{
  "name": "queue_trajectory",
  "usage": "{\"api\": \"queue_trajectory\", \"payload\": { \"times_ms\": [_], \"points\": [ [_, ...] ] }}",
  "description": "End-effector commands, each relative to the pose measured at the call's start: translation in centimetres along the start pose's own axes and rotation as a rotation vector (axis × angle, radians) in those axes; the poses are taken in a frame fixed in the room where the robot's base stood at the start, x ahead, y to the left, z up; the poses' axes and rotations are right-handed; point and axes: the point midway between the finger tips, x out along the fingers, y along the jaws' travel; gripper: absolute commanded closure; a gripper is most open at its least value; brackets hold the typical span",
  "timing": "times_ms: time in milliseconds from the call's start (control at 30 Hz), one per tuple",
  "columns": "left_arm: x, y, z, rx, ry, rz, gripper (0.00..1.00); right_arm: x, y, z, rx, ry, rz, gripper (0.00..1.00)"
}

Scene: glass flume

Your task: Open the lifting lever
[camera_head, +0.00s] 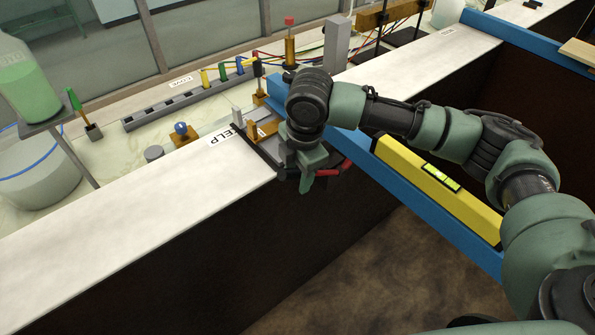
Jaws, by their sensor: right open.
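My right gripper (308,172) is at the front edge of the white ledge, pointing down, with its arm coming in from the right. It is open. A dark bar with a red part (333,171) sticks out beside and partly behind the fingers; it may be the lifting lever, but I cannot tell for sure. I cannot tell whether the fingers touch it. My wrist hides much of the grey and brass fitting (262,130) behind the gripper. My left gripper is not in view.
A blue beam (410,206) carrying a yellow spirit level (437,188) runs under my right arm. A bottle of green liquid (25,80) stands at the left. Coloured plugs (222,72) and a red-topped post (289,42) stand behind. The white ledge (120,220) is clear at the left.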

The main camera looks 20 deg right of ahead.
Motion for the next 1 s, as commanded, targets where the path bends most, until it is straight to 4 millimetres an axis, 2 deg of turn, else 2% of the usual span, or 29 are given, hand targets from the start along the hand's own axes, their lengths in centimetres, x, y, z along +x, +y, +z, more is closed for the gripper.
{"api": "queue_trajectory", "payload": {
  "times_ms": [33,133,167,300,333,600,1000],
  "points": [
    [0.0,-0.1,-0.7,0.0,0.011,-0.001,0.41,0.0,0.0,0.0,0.0,0.0,0.0,0.53],
    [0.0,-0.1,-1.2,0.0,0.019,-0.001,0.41,0.0,0.0,0.0,0.0,0.0,0.0,0.53],
    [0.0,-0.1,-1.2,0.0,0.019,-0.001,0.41,0.0,0.0,0.0,0.0,0.0,0.0,0.59],
    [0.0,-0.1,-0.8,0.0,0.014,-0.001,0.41,0.0,0.0,0.0,0.0,0.0,0.0,0.98],
    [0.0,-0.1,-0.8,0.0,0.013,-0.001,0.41,0.0,0.0,0.0,0.0,0.0,0.0,1.0],
    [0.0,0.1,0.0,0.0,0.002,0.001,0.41,0.0,0.0,0.0,0.0,0.0,0.0,1.0],
    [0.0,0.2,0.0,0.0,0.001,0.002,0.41,-0.1,0.0,0.0,0.001,-0.001,0.0,1.0]
  ]
}}
